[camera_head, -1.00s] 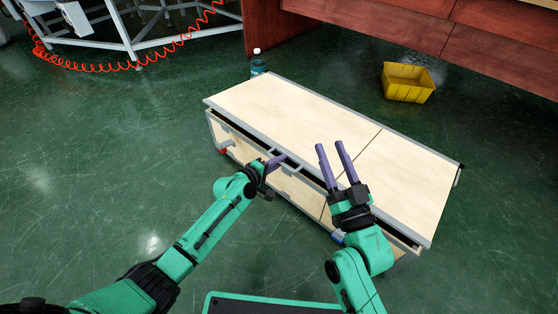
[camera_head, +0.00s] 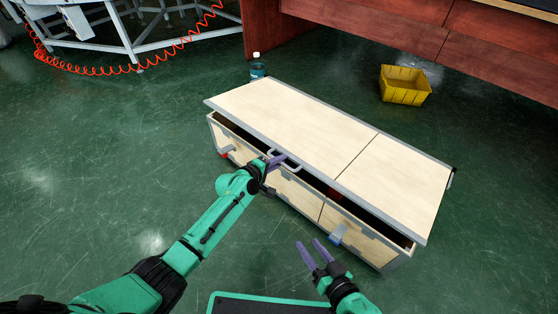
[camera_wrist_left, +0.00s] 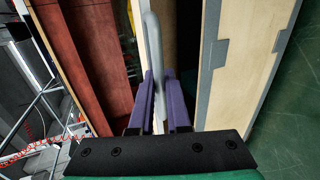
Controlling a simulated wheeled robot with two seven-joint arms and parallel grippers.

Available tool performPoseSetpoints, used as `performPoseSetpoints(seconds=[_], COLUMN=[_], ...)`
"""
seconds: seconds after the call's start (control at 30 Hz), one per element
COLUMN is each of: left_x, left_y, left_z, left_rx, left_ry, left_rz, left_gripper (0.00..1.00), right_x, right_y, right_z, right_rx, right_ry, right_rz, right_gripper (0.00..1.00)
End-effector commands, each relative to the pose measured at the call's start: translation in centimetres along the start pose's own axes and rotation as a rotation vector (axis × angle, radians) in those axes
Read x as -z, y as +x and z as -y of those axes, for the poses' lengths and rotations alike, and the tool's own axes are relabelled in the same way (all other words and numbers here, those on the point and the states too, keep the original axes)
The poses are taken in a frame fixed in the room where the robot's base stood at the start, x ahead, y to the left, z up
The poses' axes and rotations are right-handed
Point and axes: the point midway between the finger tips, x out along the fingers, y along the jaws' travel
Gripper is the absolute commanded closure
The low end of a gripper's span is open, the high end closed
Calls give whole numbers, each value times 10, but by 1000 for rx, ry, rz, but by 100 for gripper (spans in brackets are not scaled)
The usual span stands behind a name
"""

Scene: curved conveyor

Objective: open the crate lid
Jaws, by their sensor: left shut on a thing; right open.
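The crate (camera_head: 235,158) is a long wooden box with grey metal edging on the floor. Its pale wooden lid (camera_head: 300,120) is raised a little along the near edge, with a dark gap below it. My left gripper (camera_head: 275,161) is shut on the grey lid handle (camera_head: 291,164) at the lid's near edge. In the left wrist view the purple fingers (camera_wrist_left: 165,90) stand on both sides of the handle bar (camera_wrist_left: 154,45). My right gripper (camera_head: 312,252) is open and empty, in front of the crate's right half and apart from it. The crate's inside is mostly hidden.
A blue bottle (camera_head: 257,66) stands behind the crate's far left corner. A yellow bin (camera_head: 404,85) is on the floor behind it, near a red-brown wooden structure (camera_head: 390,28). Green floor (camera_head: 100,150) to the left is clear. A metal frame (camera_head: 130,40) with an orange coiled hose is at upper left.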

Motion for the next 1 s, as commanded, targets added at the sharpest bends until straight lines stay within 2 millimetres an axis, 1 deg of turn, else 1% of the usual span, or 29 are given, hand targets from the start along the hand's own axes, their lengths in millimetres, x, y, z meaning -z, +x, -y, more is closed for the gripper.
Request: performPoseSetpoints(seconds=[0.03,0.37,0.6,0.8,1.0], left_x=[3,3,3,3,4], left_y=[-1,-3,-4,-5,-6], left_z=[-8,-17,-23,-29,-35], left_rx=[-5,13,28,40,54], left_ry=[3,2,3,2,4], left_rz=[-6,-7,-7,-7,-7], left_gripper=[100,100,100,100,100], right_x=[4,15,30,35,45], right_y=[-2,-7,-11,-15,-20], right_z=[2,7,11,12,16], right_rx=[0,1,2,0,3], right_ry=[-1,-7,-13,-23,-33], right_rz=[3,29,37,61,74], right_gripper=[50,50,50,50,50])
